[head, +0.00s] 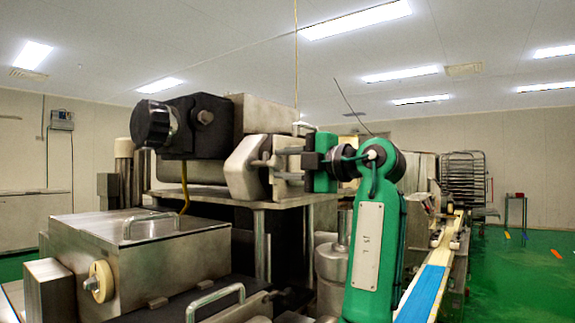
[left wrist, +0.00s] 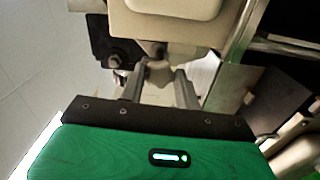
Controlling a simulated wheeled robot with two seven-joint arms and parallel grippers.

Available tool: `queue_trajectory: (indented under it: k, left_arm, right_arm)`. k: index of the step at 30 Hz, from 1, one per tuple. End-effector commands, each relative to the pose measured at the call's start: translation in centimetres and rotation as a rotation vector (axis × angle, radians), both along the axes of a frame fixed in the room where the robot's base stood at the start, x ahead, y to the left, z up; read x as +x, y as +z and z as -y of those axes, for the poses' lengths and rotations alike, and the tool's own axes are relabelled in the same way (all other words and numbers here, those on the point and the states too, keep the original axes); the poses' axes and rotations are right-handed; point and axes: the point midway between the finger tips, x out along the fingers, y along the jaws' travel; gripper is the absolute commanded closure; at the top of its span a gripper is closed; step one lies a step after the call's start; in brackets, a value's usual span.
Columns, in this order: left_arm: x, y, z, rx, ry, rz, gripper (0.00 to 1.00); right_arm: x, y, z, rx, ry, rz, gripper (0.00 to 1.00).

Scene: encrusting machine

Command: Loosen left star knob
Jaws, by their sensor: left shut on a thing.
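My left gripper (head: 277,158) reaches in from the right to the front of the machine head. In the left wrist view its two fingers (left wrist: 160,88) point away from me and are shut on a small light-coloured knob (left wrist: 157,68), which I take to be the left star knob. The knob sits just under a beige, rounded machine block (left wrist: 165,22). In the head view the fingers and the block mostly hide the knob, so its star shape cannot be made out. My right gripper is in neither view.
A black housing with a large black round knob (head: 153,123) is left of the block (head: 243,168). A steel box with a handle (head: 150,226) stands at the lower left. A conveyor with a blue belt (head: 422,292) runs at the right, with open green floor (head: 520,280) beyond.

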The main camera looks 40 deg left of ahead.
Motion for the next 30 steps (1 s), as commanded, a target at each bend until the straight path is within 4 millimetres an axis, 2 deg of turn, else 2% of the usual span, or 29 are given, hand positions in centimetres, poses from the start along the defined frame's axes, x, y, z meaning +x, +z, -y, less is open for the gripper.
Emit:
queue_trajectory:
  k: [2,3,6,14,19,22,25,30]
  left_arm:
    - [0.0,0.0,0.0,-0.001,0.000,0.000,0.90]
    - [0.0,0.0,0.0,-0.001,0.000,-0.001,0.63]
    - [0.0,0.0,0.0,-0.001,0.000,-0.001,0.45]
    - [0.0,0.0,0.0,-0.001,0.000,-0.001,0.45]
    - [0.2,-0.1,1.2,0.000,-0.002,-0.002,0.45]
    - [0.4,-0.2,3.1,0.001,-0.003,-0.002,0.45]
    - [0.7,-0.2,5.4,0.000,-0.004,-0.001,0.45]
    - [1.1,-0.2,9.3,0.001,-0.002,-0.002,0.45]
  right_arm:
    - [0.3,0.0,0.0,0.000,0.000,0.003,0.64]
    - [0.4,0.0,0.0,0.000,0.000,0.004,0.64]
    - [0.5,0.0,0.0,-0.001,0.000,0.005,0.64]
    - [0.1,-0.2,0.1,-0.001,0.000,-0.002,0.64]
    - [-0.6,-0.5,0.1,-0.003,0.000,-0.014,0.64]
    - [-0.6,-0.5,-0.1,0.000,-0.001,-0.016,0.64]
    - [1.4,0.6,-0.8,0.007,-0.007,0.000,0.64]
    - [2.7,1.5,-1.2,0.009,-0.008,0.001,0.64]
